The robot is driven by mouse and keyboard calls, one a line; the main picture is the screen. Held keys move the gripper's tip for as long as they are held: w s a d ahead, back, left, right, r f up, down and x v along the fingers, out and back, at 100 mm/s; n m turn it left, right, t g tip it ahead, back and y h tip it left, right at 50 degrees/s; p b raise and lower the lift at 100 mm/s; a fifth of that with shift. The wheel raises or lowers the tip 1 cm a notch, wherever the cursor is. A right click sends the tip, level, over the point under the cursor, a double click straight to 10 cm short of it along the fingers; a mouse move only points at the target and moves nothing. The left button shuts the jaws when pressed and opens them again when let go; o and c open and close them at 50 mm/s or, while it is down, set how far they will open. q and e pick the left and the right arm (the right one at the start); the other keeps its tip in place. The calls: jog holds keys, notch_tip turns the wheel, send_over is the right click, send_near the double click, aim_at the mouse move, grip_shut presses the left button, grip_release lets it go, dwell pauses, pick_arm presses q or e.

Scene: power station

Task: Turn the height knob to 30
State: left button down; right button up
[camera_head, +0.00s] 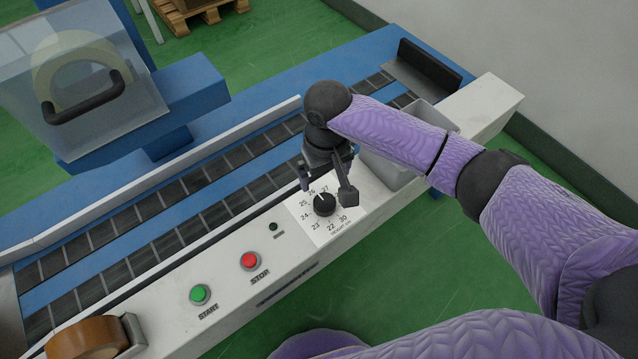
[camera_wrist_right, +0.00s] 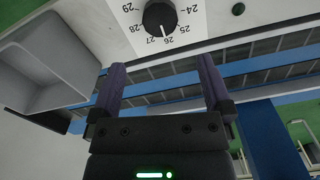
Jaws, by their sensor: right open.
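The black height knob (camera_head: 325,205) sits on a white dial plate with numbers around it, on the front panel of the conveyor machine. Its white pointer line aims near 26, toward the 27 side. The 30 mark (camera_head: 343,218) is at the lower right of the dial in the head view. My right gripper (camera_head: 327,186) is open, with its fingers apart just above and behind the knob. In the right wrist view the knob (camera_wrist_right: 160,18) is at the top, beyond the gap between the open fingers (camera_wrist_right: 163,72). Nothing is between them.
A red STOP button (camera_head: 250,261) and a green START button (camera_head: 199,294) are on the same panel, left of the knob. A grey bin (camera_head: 408,150) is close behind my right gripper. A tape roll (camera_head: 88,339) is at the lower left.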

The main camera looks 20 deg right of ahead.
aim_at(325, 201)
notch_tip(325, 201, down, 9)
jog(key=b, duration=0.6)
jog(key=shift+s, duration=0.15)
jog(key=shift+f, duration=0.45)
pick_arm(q)
notch_tip(325, 201, down, 6)
jog(key=s, duration=0.2)
jog(key=shift+g, duration=0.3)
jog(key=shift+s, duration=0.15)
pick_arm(e)
jog(key=shift+r, duration=0.1)
